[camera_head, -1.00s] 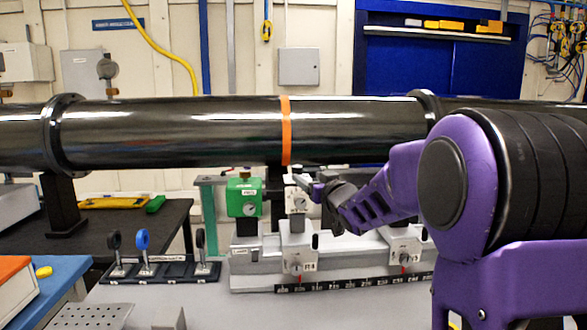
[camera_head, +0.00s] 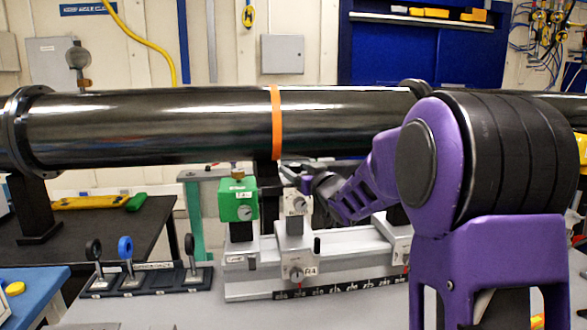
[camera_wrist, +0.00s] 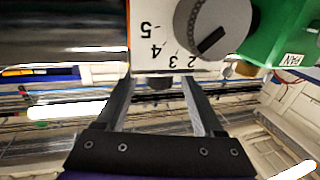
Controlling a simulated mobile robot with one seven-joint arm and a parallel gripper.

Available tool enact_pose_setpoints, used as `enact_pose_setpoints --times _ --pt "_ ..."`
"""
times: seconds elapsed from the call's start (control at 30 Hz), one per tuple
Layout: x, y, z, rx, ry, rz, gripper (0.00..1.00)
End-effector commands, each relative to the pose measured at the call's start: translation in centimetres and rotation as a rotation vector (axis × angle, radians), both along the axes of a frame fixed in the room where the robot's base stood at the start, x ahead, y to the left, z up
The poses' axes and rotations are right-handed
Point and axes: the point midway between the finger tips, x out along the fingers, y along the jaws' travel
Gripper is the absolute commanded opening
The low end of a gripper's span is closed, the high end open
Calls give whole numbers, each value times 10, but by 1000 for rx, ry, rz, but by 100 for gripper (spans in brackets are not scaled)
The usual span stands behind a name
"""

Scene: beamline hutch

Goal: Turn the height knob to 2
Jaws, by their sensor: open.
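A grey round knob (camera_wrist: 212,28) with a dark pointer bar sits on a white dial plate (camera_wrist: 145,35), which shows upside down in the wrist view. The numbers 2, 3, 4 and 5 are visible; the rest of the scale is cut off. The pointer slants toward the 2 and 3 side; its exact reading is unclear. In the head view the knob (camera_head: 298,203) is on a white block right of the green block. My gripper (camera_wrist: 157,84) is open and empty, its fingers below and left of the knob in the wrist view. In the head view it (camera_head: 312,187) is beside the white block.
A green block (camera_head: 238,199) labelled PAN stands close beside the white block. A long black beam pipe (camera_head: 150,128) runs above. A grey rail (camera_head: 345,250) with a scale lies below, with a lower knob (camera_head: 296,273). A stand with small lenses (camera_head: 150,279) is at left.

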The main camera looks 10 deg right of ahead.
Motion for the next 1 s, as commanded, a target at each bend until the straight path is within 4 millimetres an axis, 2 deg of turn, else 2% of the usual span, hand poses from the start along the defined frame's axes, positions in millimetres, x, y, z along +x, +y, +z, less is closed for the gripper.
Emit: enact_pose_setpoints --times 0.3,0.6,0.7,1.0 --pt "0 0 0 0 0 0 69" --pt "0 0 0 0 0 0 15" --pt "0 0 0 0 0 0 0" --pt "2 -3 5 -2 -1 36 0"
